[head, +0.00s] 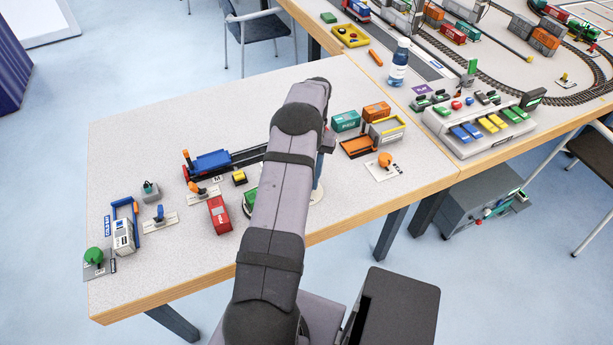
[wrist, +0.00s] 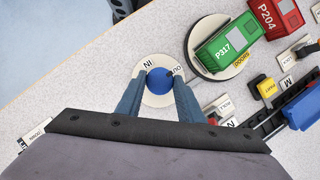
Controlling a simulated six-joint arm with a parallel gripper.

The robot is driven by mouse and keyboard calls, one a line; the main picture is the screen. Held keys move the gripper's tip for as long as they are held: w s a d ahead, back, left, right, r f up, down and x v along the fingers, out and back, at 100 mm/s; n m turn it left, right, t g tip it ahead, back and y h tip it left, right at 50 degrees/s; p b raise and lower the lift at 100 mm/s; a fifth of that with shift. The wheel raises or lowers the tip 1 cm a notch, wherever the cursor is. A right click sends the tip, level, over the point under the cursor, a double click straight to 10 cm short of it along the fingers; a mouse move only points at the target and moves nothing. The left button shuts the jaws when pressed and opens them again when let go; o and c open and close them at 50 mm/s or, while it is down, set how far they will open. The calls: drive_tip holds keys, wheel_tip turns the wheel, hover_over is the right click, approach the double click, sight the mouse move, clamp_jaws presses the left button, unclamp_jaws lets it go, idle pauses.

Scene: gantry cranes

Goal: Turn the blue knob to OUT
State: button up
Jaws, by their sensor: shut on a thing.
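The blue knob (wrist: 159,81) stands on a round white plate (wrist: 158,99) in the wrist view. The plate carries the word IN at the knob's upper left and OUT at its upper right. My gripper (wrist: 160,76) has one finger on each side of the knob and is shut on it. I cannot make out a pointer mark on the knob.
Right of the knob, a green container P317 (wrist: 222,46) lies on a round turntable (wrist: 196,68), with a red container P204 (wrist: 272,16) beyond. A yellow block (wrist: 266,87) and a blue wagon (wrist: 304,108) stand farther right. Bare table lies left of the knob.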

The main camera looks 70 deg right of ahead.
drive_tip(key=shift+r+m, duration=0.1)
drive_tip(key=shift+m, duration=0.4)
drive_tip(key=o, duration=1.1)
drive_tip(key=shift+c, duration=0.2)
drive_tip(key=b+v, duration=0.1)
drive_tip(key=v, duration=0.6)
drive_tip(key=shift+s, duration=0.15)
drive_tip(key=shift+r, duration=0.1)
